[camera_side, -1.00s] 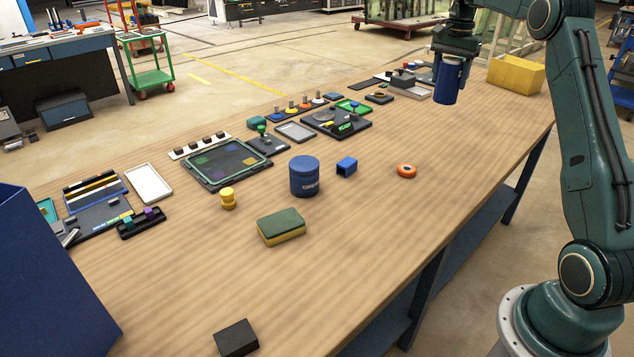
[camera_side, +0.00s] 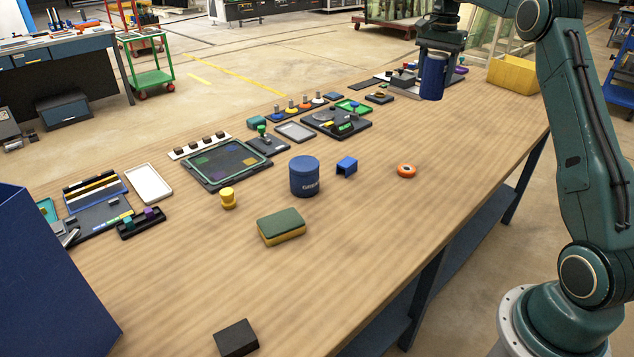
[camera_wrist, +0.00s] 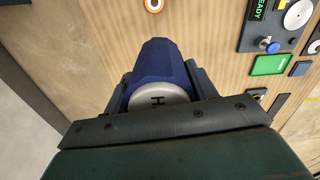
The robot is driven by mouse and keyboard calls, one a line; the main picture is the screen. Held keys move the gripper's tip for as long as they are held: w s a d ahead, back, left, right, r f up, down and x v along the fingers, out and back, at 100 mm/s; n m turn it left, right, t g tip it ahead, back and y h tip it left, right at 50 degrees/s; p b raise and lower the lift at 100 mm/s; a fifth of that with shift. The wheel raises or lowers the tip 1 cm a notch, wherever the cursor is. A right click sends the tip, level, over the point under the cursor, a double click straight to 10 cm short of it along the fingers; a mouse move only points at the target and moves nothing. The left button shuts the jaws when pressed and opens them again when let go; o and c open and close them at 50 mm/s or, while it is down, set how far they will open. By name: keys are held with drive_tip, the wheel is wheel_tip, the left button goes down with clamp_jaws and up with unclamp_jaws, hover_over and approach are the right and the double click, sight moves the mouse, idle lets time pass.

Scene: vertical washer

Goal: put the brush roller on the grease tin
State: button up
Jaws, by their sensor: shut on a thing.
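My gripper (camera_side: 434,58) is high at the back right, well away from the tin. It is shut on a dark blue cylinder (camera_side: 432,80), which hangs roughly upright below it. In the wrist view my gripper (camera_wrist: 160,88) has a finger on each side of the blue cylinder (camera_wrist: 160,62), and a pale area with the letters "HA" shows. I cannot tell whether this is the brush roller. A yellow spool-shaped piece (camera_side: 228,198) stands left of the tin.
A green-topped yellow sponge (camera_side: 281,227) lies in front. Trays and panels line the back, including a dark panel (camera_side: 337,124). The right front of the table is clear.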

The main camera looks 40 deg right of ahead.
drive_tip(key=w+a+r, duration=0.2)
drive_tip(key=w+a, duration=0.2)
drive_tip(key=a, duration=0.4)
drive_tip(key=w+a+r, duration=0.2)
drive_tip(key=w+a, duration=0.2)
drive_tip(key=a, duration=0.4)
wheel_tip(320, 180, up, 4)
hover_over(312, 167)
drive_tip(key=shift+s+f, duration=0.1)
drive_tip(key=shift+f, duration=0.15)
drive_tip(key=shift+f, duration=9.85)
drive_tip(key=shift+f, duration=0.15)
drive_tip(key=o, duration=1.1)
